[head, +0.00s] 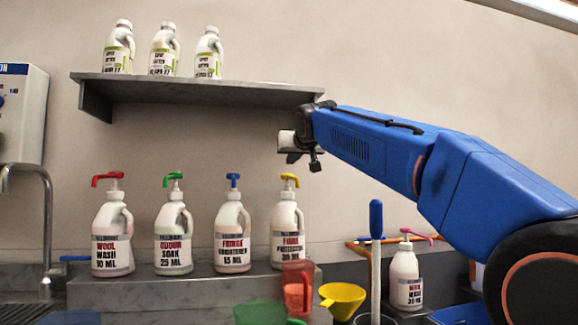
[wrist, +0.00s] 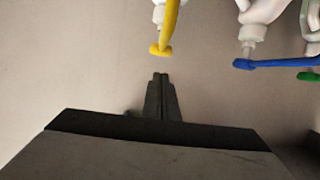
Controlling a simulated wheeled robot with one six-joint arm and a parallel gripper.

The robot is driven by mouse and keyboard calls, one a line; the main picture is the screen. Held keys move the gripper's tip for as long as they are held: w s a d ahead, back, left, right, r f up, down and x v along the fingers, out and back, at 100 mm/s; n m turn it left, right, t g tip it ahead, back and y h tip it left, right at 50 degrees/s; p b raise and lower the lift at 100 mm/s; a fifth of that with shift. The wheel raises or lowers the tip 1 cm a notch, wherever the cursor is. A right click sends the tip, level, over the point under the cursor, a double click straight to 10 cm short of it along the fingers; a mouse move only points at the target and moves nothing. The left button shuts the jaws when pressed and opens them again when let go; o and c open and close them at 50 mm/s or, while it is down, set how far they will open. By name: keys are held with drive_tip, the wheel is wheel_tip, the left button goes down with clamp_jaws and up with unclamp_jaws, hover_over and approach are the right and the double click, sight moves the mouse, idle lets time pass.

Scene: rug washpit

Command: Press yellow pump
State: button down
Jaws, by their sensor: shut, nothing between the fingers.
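The yellow pump (head: 289,181) tops a white bottle (head: 287,225), the rightmost of the bottles on the grey ledge. In the wrist view the yellow pump (wrist: 166,30) is at the top centre, its nozzle tip just beyond my fingertips. My gripper (head: 293,157) is above the yellow pump in the head view, with a visible gap between them. In the wrist view my gripper (wrist: 160,77) has its two dark fingers together with nothing between them. The fingertips are small and partly dark in the head view.
Bottles with red (head: 107,179), green (head: 172,179) and blue (head: 233,180) pumps stand left of it. A shelf (head: 200,90) holding bottles is above. In front are a red jug (head: 297,285), yellow funnel (head: 342,299) and blue-handled tool (head: 376,220). A pink-pump bottle (head: 405,280) stands right.

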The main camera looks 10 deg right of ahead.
drive_tip(key=v, duration=0.5)
drive_tip(key=shift+w, duration=0.1)
idle(0.7)
